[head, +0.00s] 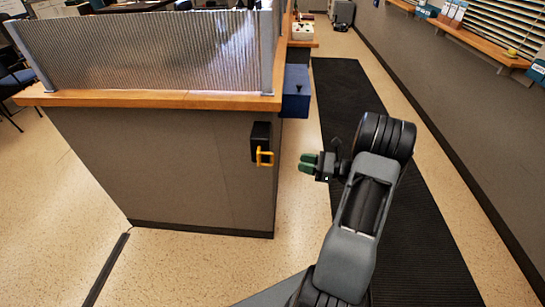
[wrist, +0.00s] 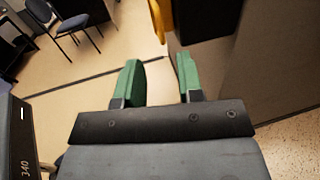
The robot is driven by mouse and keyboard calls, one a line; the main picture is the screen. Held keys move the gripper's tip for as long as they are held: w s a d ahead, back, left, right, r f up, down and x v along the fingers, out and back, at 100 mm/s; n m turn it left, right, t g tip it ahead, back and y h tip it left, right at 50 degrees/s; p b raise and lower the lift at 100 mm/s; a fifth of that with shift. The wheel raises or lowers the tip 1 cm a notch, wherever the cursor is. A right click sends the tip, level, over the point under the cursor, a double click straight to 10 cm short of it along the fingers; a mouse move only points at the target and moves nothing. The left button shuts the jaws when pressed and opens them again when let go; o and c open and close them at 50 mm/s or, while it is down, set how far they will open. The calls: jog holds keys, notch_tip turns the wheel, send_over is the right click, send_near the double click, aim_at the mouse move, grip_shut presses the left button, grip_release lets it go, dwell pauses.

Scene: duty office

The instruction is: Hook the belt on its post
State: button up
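A black box (head: 261,136) is mounted on the end of the grey counter wall. A yellow loop (head: 265,157), which looks like the belt's end, hangs from it; no drawn-out belt shows. My gripper (head: 310,164) has green fingers and is to the right of the loop, apart from it. In the wrist view my gripper (wrist: 160,78) is open, with bare floor visible between its fingers. The yellow loop (wrist: 160,18) is beyond the fingertips, cut by the top edge, beside the black box (wrist: 207,20). I cannot make out a post in either view.
The counter (head: 170,99) has a wooden top and a ribbed screen (head: 150,50). A blue box (head: 296,91) is fixed at its far right side. A black mat (head: 355,100) runs along the aisle. Chairs (wrist: 62,28) stand far left. The floor left of the counter is open.

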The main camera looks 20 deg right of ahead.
aim_at(273, 155)
jog(key=p+x, duration=0.1)
jog(key=x, duration=1)
jog(key=shift+w+a, duration=0.15)
jog(key=shift+a, duration=0.1)
jog(key=shift+c, duration=0.3)
grip_shut()
